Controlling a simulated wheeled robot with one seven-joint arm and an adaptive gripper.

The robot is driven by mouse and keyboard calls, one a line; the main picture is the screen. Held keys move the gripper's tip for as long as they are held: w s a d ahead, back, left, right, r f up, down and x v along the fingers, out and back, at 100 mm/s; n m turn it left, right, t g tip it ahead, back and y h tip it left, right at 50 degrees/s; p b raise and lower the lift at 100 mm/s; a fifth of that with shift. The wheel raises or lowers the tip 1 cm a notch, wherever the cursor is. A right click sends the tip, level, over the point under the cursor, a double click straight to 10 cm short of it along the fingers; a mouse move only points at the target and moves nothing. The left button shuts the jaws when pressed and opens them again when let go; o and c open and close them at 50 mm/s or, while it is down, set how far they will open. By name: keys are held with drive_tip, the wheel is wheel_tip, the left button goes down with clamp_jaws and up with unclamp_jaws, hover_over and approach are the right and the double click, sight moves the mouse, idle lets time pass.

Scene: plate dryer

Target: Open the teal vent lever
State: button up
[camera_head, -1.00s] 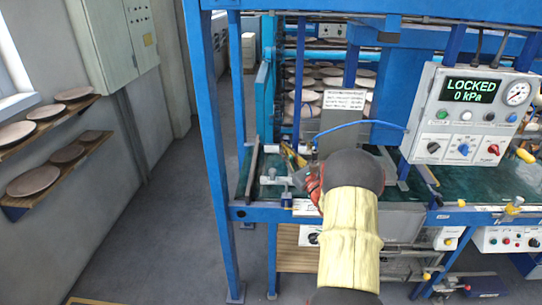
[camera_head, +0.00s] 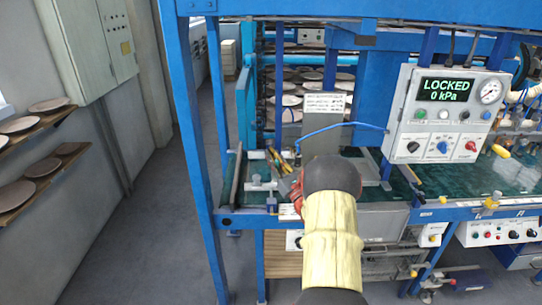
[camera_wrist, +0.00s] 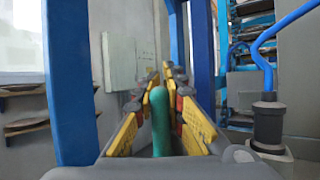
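The teal vent lever (camera_wrist: 161,122) shows in the wrist view as an upright, round-topped teal rod. It stands between the two yellow-padded fingers of my gripper (camera_wrist: 160,88). The fingers are apart, with a gap showing beside the lever, so the gripper looks open around it. The lever's lower end is hidden by the gripper body.
A control box (camera_head: 447,116) reads "LOCKED 0 kPa" at the right. A blue hose (camera_head: 335,127) runs from it to the left. A blue frame post (camera_head: 196,150) stands left of my arm. Racks of plates (camera_head: 290,87) stand behind. A dark-capped fitting (camera_wrist: 268,120) is right of the fingers.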

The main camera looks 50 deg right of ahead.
drive_tip(key=o, duration=0.4)
drive_tip(key=shift+r, duration=0.1)
drive_tip(key=shift+s, duration=0.1)
drive_tip(key=v, duration=1.1)
drive_tip(key=shift+s+a+f, duration=0.1)
drive_tip(key=shift+s+f, duration=0.15)
drive_tip(key=shift+s, duration=0.05)
